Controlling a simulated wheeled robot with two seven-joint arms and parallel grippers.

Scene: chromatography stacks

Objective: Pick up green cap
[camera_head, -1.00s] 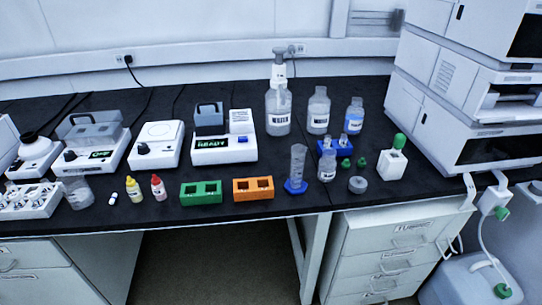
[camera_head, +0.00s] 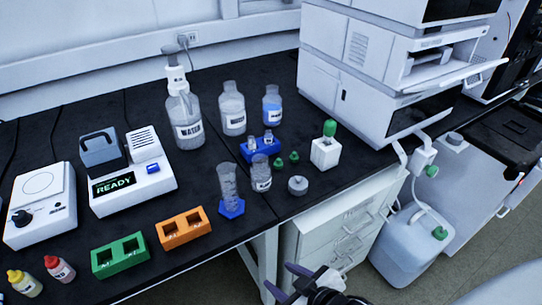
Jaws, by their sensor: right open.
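Two small green caps lie on the black bench, a left green cap (camera_head: 279,162) and a right green cap (camera_head: 294,157). They are between the blue rack and a white block (camera_head: 326,153). A larger green piece (camera_head: 330,128) stands on top of the white block. My right gripper (camera_head: 284,281) shows at the bottom edge, in front of the bench and well short of the caps. Its jaws are open, and nothing shows between them. My left gripper is out of view.
A blue rack (camera_head: 246,153) with small vials, a clear bottle (camera_head: 261,177), a grey round lid (camera_head: 298,186) and a cylinder on a blue foot (camera_head: 231,208) stand near the caps. Larger bottles (camera_head: 233,112) stand behind. A stacked instrument (camera_head: 345,62) rises at the right.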

